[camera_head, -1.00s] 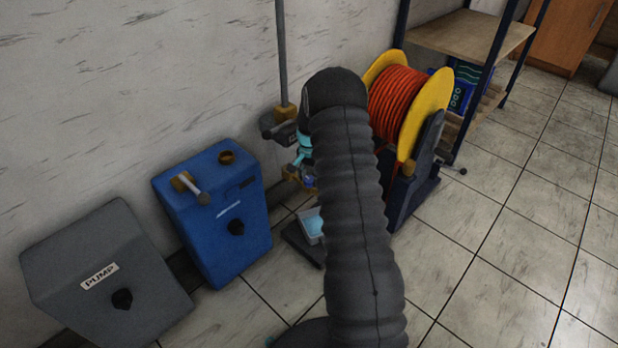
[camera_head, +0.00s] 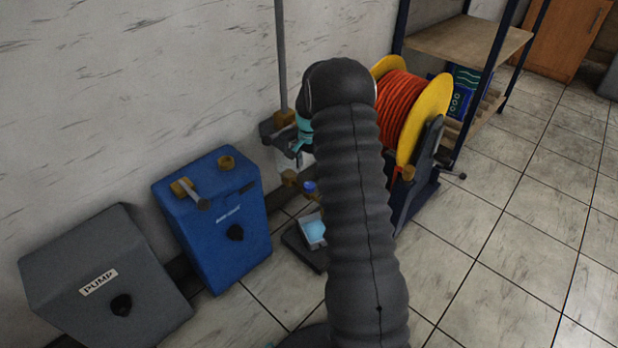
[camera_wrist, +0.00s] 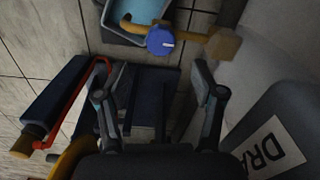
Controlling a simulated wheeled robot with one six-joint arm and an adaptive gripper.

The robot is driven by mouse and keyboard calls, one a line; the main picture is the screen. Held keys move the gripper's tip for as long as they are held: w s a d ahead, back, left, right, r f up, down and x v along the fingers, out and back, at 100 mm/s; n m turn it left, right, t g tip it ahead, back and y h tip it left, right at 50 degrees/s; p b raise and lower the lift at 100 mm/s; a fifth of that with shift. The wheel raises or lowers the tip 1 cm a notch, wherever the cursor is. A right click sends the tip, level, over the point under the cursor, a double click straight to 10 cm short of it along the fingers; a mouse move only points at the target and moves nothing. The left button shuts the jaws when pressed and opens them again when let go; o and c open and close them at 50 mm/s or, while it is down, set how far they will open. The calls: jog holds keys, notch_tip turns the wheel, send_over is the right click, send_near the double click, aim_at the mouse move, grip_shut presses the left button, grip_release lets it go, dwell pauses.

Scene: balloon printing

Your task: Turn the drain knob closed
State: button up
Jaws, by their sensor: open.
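The drain knob is a round blue knob (camera_wrist: 162,41) with a pale mark on its face. It sits on a brass pipe (camera_wrist: 192,41) with a square brass end, and it also shows in the head view (camera_head: 309,187). A dark grey housing with a cut-off label reading "DRA" (camera_wrist: 265,150) fills the wrist view's lower right. My gripper (camera_wrist: 153,68) is open, with its fingers apart and nothing between them. The knob shows just beyond the fingertips, between them in the picture and apart from them. In the head view, my arm hides much of the gripper.
A tray of blue liquid (camera_head: 312,230) lies below the knob. An orange hose reel with yellow flanges (camera_head: 410,115) stands close on the right. A blue box (camera_head: 215,225) and a grey PUMP box (camera_head: 105,280) line the wall. Open floor lies at right.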

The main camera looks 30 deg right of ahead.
jog(key=shift+r, duration=2.2)
jog(key=s+a+n+g, duration=0.1)
jog(key=s+a+n, duration=0.25)
jog(key=s, duration=0.35)
jog(key=s+a+r+n+t+p, duration=0.2)
jog(key=s+a+r, duration=0.3)
jog(key=s+r, duration=0.4)
jog(key=s+a+r+n+t+p, duration=0.2)
jog(key=s+a+r, duration=0.3)
jog(key=s+r, duration=0.5)
jog(key=s+a+r+n+t+p, duration=0.2)
jog(key=s+a+r+n, duration=0.2)
jog(key=s+r, duration=0.6)
jog(key=shift+s+a+t, duration=0.3)
jog(key=shift+s+a, duration=0.65)
jog(key=shift+a, duration=0.05)
